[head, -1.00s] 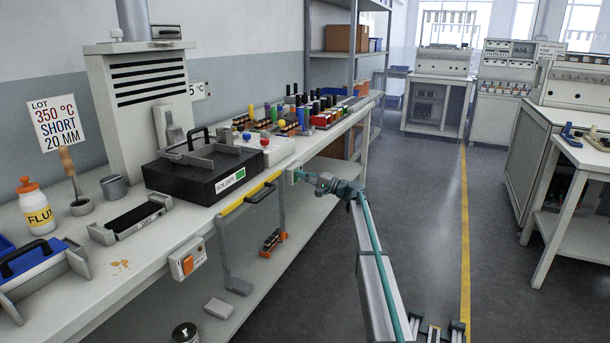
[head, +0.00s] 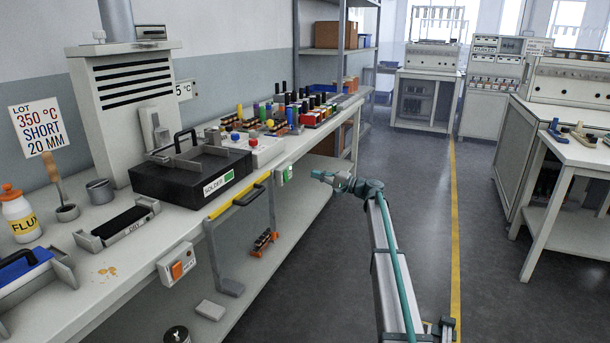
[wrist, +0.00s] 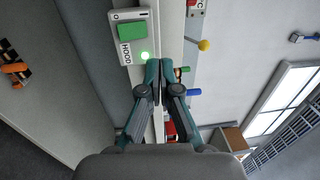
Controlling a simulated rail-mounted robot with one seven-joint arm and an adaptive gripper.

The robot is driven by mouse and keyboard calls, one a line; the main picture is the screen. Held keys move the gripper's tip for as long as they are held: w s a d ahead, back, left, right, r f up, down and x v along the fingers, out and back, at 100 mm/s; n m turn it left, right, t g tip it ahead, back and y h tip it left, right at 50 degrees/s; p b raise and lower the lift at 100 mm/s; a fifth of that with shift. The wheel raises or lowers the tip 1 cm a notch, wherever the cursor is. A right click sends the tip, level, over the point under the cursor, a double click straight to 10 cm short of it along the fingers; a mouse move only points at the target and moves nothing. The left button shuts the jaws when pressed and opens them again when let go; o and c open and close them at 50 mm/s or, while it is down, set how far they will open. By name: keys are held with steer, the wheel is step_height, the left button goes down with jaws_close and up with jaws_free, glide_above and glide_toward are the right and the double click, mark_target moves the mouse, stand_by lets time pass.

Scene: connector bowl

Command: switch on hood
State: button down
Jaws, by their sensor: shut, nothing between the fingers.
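The hood switch (head: 285,174) is a small pale box with a green face on the front edge of the bench. In the wrist view the switch (wrist: 131,31) shows a green rocker, the marks O and I, the label HOOD and a glowing green lamp. My gripper (head: 314,174) is shut and empty, a little right of the switch in the head view and apart from it. In the wrist view the closed fingertips (wrist: 159,64) appear beside the lamp end of the switch. A slatted pale housing with a duct, probably the hood (head: 128,105), stands on the bench.
A black solder box (head: 190,175) and several colored connectors (head: 290,113) are on the bench. A yellow rail with a black handle (head: 237,195) and an orange switch box (head: 177,267) are on its front. The aisle floor (head: 420,210) is clear.

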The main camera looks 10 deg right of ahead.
steer(key=shift+s+d+r, duration=0.15)
steer(key=shift+s+d, duration=0.3)
steer(key=shift+d, duration=0.2)
steer(key=shift+s+d+r, duration=0.15)
steer(key=shift+s+d, duration=0.3)
steer(key=shift+d, duration=0.15)
